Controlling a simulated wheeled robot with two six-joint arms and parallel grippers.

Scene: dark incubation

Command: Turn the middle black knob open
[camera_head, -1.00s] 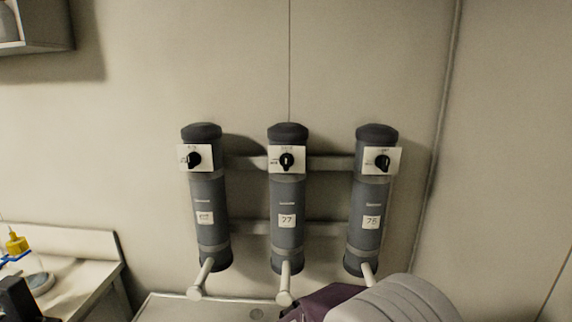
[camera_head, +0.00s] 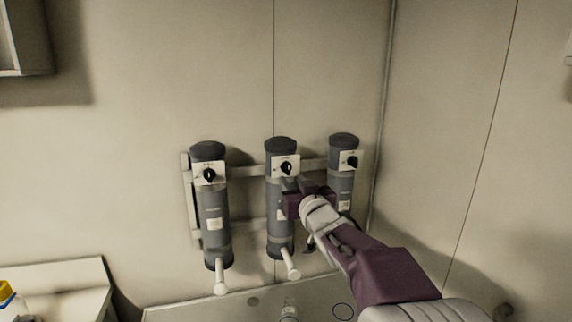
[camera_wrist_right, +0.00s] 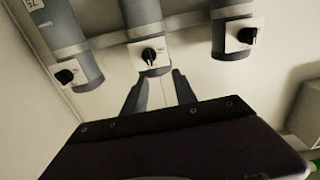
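The middle black knob (camera_head: 286,168) sits on a white plate near the top of the middle grey cylinder (camera_head: 281,228). Its pointer looks roughly upright. In the right wrist view, which appears upside down, the middle knob (camera_wrist_right: 149,56) lies just beyond my right fingertips, between their lines. My right gripper (camera_head: 297,186) is in front of the middle cylinder, slightly below and right of the knob, covering part of the cylinder. Its two fingers (camera_wrist_right: 158,82) are apart with nothing between them. I see no contact with the knob. My left gripper is not in view.
A left knob (camera_head: 209,175) and a right knob (camera_head: 352,161) sit on cylinders either side. White handles stick out below, such as the middle one (camera_head: 291,268). The wall above is bare.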

